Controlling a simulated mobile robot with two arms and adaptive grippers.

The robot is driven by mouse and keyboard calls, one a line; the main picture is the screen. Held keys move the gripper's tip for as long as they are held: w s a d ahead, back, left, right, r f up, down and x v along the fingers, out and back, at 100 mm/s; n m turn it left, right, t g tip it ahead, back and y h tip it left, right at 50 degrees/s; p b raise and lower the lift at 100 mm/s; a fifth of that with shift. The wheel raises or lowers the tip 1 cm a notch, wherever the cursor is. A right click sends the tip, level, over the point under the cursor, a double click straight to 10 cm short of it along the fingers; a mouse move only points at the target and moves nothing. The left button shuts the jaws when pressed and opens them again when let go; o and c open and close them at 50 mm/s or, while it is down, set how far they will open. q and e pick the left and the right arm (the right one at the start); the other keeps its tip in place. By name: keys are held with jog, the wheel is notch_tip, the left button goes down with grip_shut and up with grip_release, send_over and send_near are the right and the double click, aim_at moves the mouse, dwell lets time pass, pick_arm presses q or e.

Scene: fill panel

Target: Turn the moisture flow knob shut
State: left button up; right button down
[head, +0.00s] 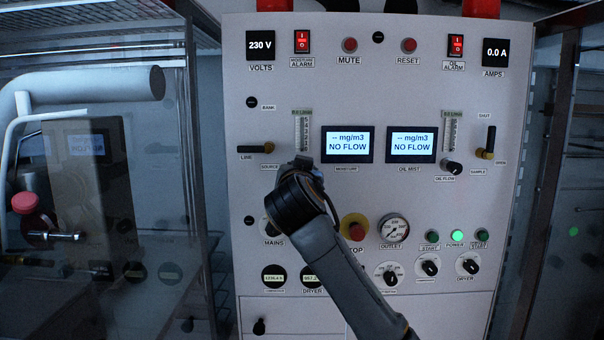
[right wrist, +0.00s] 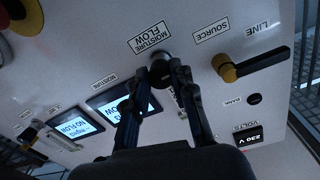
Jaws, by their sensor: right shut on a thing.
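The black moisture flow knob (right wrist: 159,66) shows in the right wrist view, just below its MOISTURE FLOW label (right wrist: 149,38). My right gripper (right wrist: 167,72) is shut on it, with the fingertips at its sides. In the head view my right arm covers the knob and the gripper's fingers. The knob's pointer direction cannot be made out. The moisture display (head: 346,144) reads NO FLOW. My left gripper is not in view.
The control panel (head: 232,200) stands upright ahead. The line valve lever (head: 252,149) sticks out to the left of my wrist. The red stop button (head: 354,226) and outlet gauge (head: 393,229) lie close to my forearm. A glass-fronted cabinet stands at left.

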jog(key=m+b, duration=0.2)
jog(key=m, duration=0.1)
jog(key=shift+m+b, duration=0.3)
jog(key=shift+m, duration=0.1)
jog(key=c, duration=1.1)
grip_release()
jog(key=shift+r, duration=0.1)
notch_tip(320, 180, up, 10)
jog(key=shift+f, duration=0.1)
